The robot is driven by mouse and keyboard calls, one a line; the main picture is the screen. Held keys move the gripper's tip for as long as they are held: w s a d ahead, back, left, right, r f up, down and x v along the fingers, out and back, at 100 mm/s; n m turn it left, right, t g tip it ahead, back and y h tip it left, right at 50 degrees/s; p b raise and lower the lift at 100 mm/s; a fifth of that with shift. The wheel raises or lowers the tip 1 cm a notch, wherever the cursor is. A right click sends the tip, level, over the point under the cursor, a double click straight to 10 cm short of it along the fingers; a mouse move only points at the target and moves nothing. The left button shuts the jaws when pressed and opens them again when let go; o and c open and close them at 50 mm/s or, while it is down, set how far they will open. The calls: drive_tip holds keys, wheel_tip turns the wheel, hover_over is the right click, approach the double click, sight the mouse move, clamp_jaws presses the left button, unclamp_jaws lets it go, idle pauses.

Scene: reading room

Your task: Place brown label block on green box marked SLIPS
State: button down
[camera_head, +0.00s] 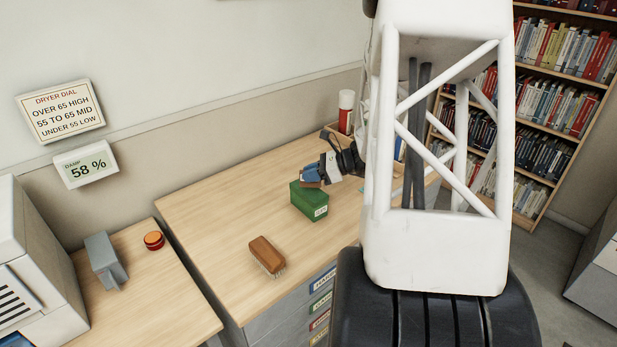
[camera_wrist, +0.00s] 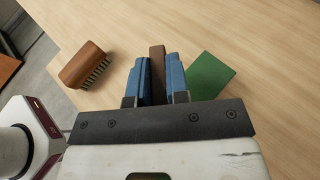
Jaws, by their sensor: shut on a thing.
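My gripper (camera_wrist: 158,80) has blue finger pads and is shut on the brown label block (camera_wrist: 157,72), which stands upright between them. In the head view, the gripper (camera_head: 312,174) is at the upper back edge of the green box (camera_head: 306,205), with a sliver of brown under the blue pads. The green box has a white label on its front, too small to read surely. In the wrist view, the green box (camera_wrist: 211,76) is just right of the fingers, partly hidden by the right one. I cannot tell whether the block touches the box.
A wooden brush (camera_head: 266,253) lies on the desk in front of the box; it also shows in the wrist view (camera_wrist: 82,64). A red-and-white cylinder (camera_head: 346,112) stands at the back. Desk left of the box is clear.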

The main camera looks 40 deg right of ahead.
drive_tip(key=shift+w+d+f, duration=0.1)
drive_tip(key=shift+w+d, duration=0.45)
drive_tip(key=shift+w, duration=0.3)
drive_tip(key=shift+w+d+f, duration=0.1)
drive_tip(key=shift+w+d, duration=0.4)
drive_tip(key=shift+w, duration=0.3)
drive_tip(key=shift+f, duration=1.75)
drive_tip(key=shift+f, duration=0.1)
drive_tip(key=c, duration=1.1)
unclamp_jaws()
drive_tip(key=v, duration=1.2)
